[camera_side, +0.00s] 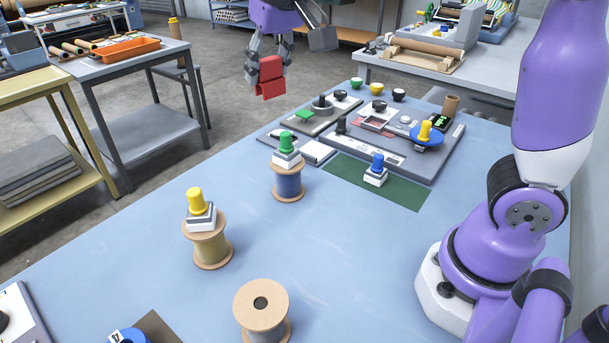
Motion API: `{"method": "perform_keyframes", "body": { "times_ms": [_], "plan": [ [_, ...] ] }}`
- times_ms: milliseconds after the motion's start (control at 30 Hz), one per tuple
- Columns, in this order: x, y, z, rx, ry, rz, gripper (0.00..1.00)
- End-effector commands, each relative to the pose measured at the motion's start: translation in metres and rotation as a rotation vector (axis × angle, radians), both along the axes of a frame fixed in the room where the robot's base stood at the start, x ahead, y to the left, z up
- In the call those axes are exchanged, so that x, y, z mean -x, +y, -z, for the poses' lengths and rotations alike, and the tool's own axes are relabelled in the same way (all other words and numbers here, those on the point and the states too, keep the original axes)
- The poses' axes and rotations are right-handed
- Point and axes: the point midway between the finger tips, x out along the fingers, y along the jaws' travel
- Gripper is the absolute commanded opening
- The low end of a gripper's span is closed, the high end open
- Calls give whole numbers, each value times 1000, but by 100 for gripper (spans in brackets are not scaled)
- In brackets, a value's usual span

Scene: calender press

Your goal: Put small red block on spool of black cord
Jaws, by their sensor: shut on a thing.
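My gripper (268,72) is shut on a small red block (270,90). It holds the block in the air, at the top centre of the view near the table's far left edge. A wooden spool (259,317) stands upright at the front of the table with a bare top and a dark centre hole. Its cord is mostly hidden under the top flange and looks dark grey; I cannot be sure that it is black. The block is well apart from this spool, higher and farther back.
A spool of blue cord (289,187) bears a white block with a green knob (287,141). A spool of olive-yellow cord (212,250) bears one with a yellow knob (195,200). A grey panel (437,160) and green mat (405,191) lie behind. The blue table's middle is clear.

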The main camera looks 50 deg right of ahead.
Motion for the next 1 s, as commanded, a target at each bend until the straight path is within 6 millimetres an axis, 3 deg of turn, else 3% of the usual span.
{"method": "perform_keyframes", "body": {
  "times_ms": [167,367,467,600,700,900,1000],
  "plan": [
    [29,29,-14,-9,-1,-201,24],
    [59,89,-5,-2,4,-557,24],
    [83,124,2,-1,7,-772,24],
    [138,175,16,-6,12,-1134,24],
    [183,201,25,-10,14,-1384,24],
    [248,220,37,-16,16,-1705,24],
    [260,222,41,-18,18,-1774,24]
  ]
}}
